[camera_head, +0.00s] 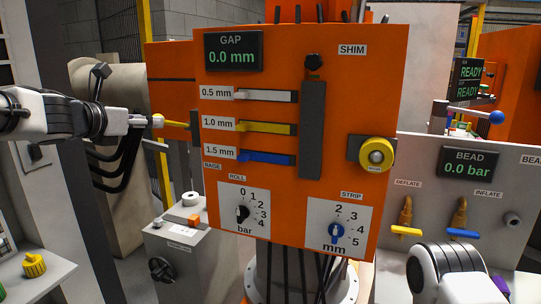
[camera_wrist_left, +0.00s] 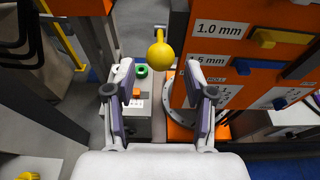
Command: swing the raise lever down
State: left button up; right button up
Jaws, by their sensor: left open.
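The raise lever (camera_head: 176,124) is a yellow rod with a yellow ball knob at its end. It sticks out to the left from the left edge of the orange panel, near the RAISE label (camera_head: 211,166). In the left wrist view its yellow ball (camera_wrist_left: 160,56) shows just ahead of my fingertips, about midway between them. My left gripper (camera_head: 147,120) is open and empty, at knob height in the head view. In the left wrist view its two fingers (camera_wrist_left: 163,78) stand wide apart. My right gripper is not in view.
The orange panel (camera_head: 300,55) carries white, yellow and blue shim tabs, two dials and a GAP display reading 0.0 mm. A grey box (camera_head: 185,255) stands below the lever. A grey BEAD panel (camera_head: 425,150) is at the right. Space left of the lever holds my left arm.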

pick_arm(q)
jog(key=p+v, duration=0.1)
jog(key=v, duration=0.6)
dwell(0.3)
